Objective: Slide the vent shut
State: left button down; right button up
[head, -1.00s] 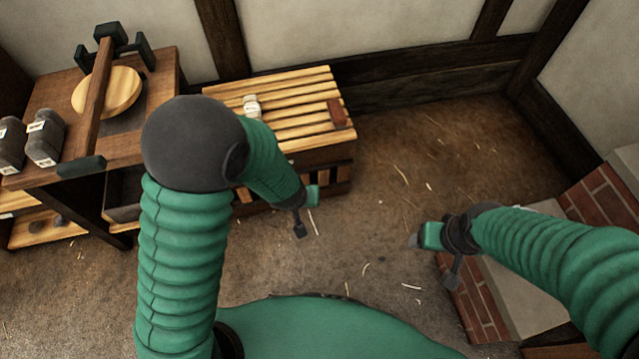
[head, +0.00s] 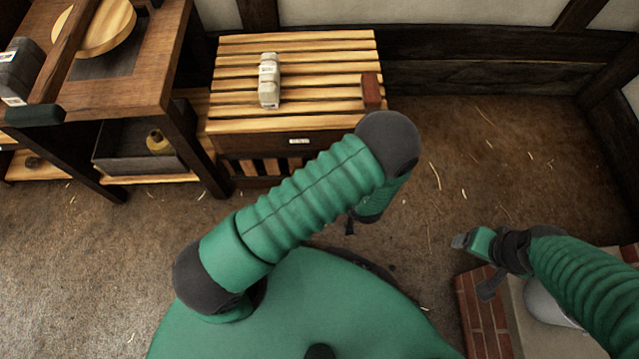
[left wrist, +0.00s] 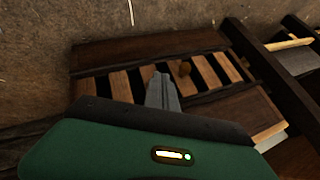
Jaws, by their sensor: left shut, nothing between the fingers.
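The vent shows in the left wrist view as a dark wooden panel with a row of pale slats (left wrist: 205,72) and dark gaps between them. A small round brown knob (left wrist: 184,68) stands out from the row. In the head view the vent (head: 262,168) is on the front of a slatted wooden chest, partly behind my left arm. My left gripper (left wrist: 162,90) is shut and empty, its tips in front of the slats, left of and below the knob in the picture. Contact cannot be told. My right gripper (head: 462,241) hangs over the floor, away from the chest; its jaws are unclear.
On the chest top (head: 320,65) lie a pale labelled object (head: 269,80) and a reddish-brown block (head: 371,91). A wooden table (head: 140,75) stands left, with a grey bin (head: 120,150) below. A brick structure (head: 485,315) is at lower right. Floor right of the chest is clear.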

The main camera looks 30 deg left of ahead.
pick_arm(q)
jog(key=w+a+f+b, duration=0.1)
jog(key=a+f+b, duration=0.5)
jog(key=a+b, duration=0.2)
jog(key=shift+w+a, duration=0.35)
